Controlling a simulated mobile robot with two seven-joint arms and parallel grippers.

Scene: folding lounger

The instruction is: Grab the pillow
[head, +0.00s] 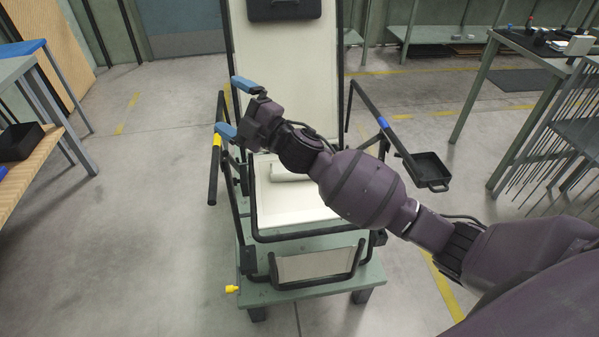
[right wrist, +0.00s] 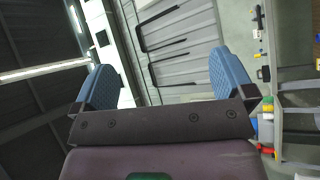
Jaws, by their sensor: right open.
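The lounger (head: 325,204) stands in the middle of the head view, with a pale seat and backrest in a black frame. A dark pad (head: 284,9) at the top of the backrest looks like the pillow; its upper part is cut off by the picture edge. My right gripper (head: 234,107) is open and empty, its blue fingers pointing left, near the lounger's left armrest and well below the dark pad. Its fingers also show spread in the right wrist view (right wrist: 166,84), with nothing between them. My left gripper is not in view.
A black tray (head: 429,171) sticks out at the lounger's right side. My right arm crosses the lounger and hides part of its seat. A bench with a dark box (head: 20,141) stands at left and a table (head: 520,42) at right. Floor left of the lounger is clear.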

